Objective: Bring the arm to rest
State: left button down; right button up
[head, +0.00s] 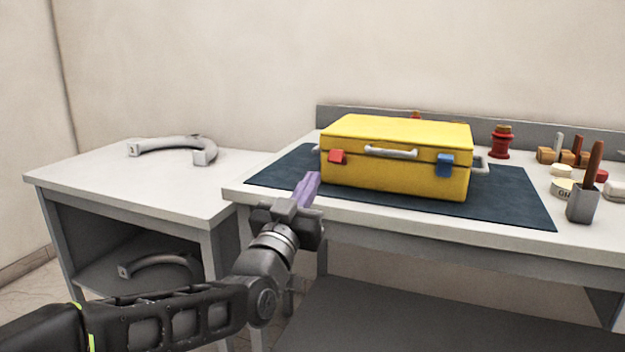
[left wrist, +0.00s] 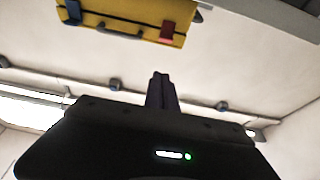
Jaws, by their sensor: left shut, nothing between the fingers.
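My left gripper (head: 307,188) is shut and empty, with purple fingers pointing up and away from me. In the head view it is in front of the workbench's near edge, close to the left end of the yellow case. In the left wrist view its closed fingers (left wrist: 160,88) stand in the middle, touching nothing. The yellow case (head: 390,180) sits closed on the dark blue mat, with a red latch (head: 338,157), a blue latch (head: 445,165) and a grey front handle (head: 390,152). The case also shows at the top of the left wrist view (left wrist: 125,18). My right gripper is out of view.
The dark mat (head: 515,205) lies on the white workbench (head: 240,194). A side table (head: 100,175) at left bears a grey curved handle-like part (head: 170,143); a similar part (head: 158,262) lies on its shelf. A red part (head: 501,142) and a grey cup (head: 582,205) stand at right.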

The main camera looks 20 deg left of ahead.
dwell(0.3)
